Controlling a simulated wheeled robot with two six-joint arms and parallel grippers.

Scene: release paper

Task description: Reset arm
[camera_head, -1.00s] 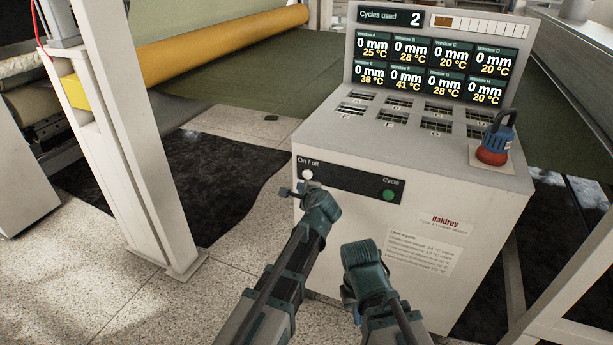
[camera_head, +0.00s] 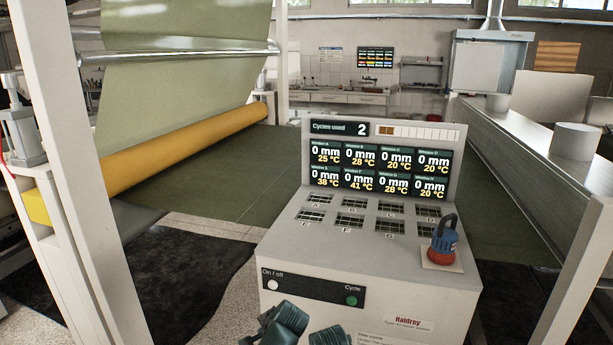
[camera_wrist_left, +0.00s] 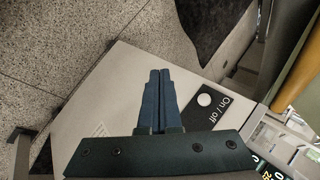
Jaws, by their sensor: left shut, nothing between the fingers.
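My left gripper (camera_wrist_left: 158,88) shows in the left wrist view with its two dark fingers pressed together and nothing between them. The fingers lie over the pale console (camera_head: 370,240), beside its white On / off button (camera_wrist_left: 204,100); I cannot tell whether they touch the console. In the head view, my left wrist is at the bottom edge, in front of the console face and just below the On / off button (camera_head: 272,285). Only the top of my right arm shows at the bottom edge, and its fingers are out of the picture.
The green Cycle button (camera_head: 351,300) is on the console's front. A blue and red device (camera_head: 444,240) stands on its top right. The screen (camera_head: 382,157) reads 2 cycles used. White posts flank the console; a yellow roller (camera_head: 190,150) lies behind left.

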